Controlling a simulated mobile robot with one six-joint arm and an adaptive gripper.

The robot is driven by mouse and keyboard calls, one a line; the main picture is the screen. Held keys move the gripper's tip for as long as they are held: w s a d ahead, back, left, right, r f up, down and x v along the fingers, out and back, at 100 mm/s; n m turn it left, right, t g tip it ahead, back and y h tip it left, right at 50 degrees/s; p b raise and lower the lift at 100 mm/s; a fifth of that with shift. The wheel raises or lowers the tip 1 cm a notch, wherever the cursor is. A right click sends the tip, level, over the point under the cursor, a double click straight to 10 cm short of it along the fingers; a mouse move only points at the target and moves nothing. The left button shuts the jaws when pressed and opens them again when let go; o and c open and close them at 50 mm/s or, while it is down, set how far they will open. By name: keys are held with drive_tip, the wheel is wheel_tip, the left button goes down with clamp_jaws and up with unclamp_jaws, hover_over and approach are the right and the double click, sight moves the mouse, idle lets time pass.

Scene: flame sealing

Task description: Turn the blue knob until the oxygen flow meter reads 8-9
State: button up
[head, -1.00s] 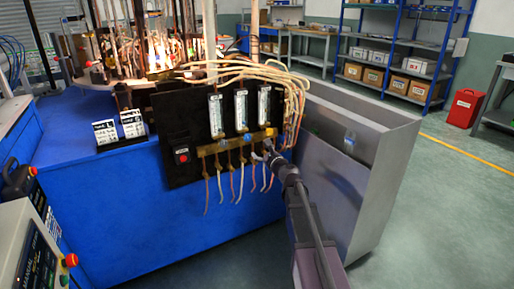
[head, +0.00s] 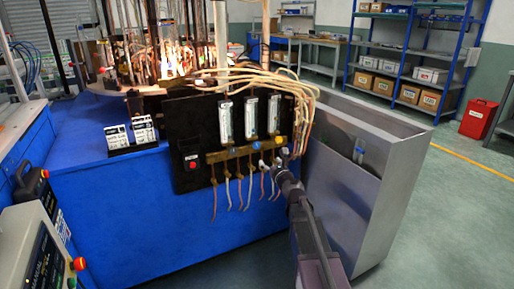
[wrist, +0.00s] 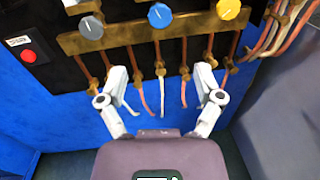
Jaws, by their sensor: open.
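The blue knob (wrist: 159,15) sits on a brass manifold bar at the top middle of the wrist view, its white pointer mark facing up. A grey knob (wrist: 91,27) is to its left and a yellow knob (wrist: 228,8) to its right. My gripper (wrist: 162,78) is open and empty, its two fingers spread below the bar and apart from the blue knob. In the head view my gripper (head: 277,164) is at the panel's lower right, below the yellow knob. Three upright flow meters, including the middle one (head: 251,117), stand above the bar; their readings are too small to tell.
Several thin hoses hang below the bar, behind my fingers in the wrist view. A red button (wrist: 29,55) is on the black panel (head: 182,128) at left. A tall grey metal bin (head: 345,200) stands close on the right. Pale hoses loop over the panel's top right.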

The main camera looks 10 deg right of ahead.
sight(257, 147)
drive_tip(key=x, duration=1.3)
drive_tip(key=shift+w+a, duration=0.1)
drive_tip(key=shift+w, duration=0.3)
drive_tip(key=c, duration=1.2)
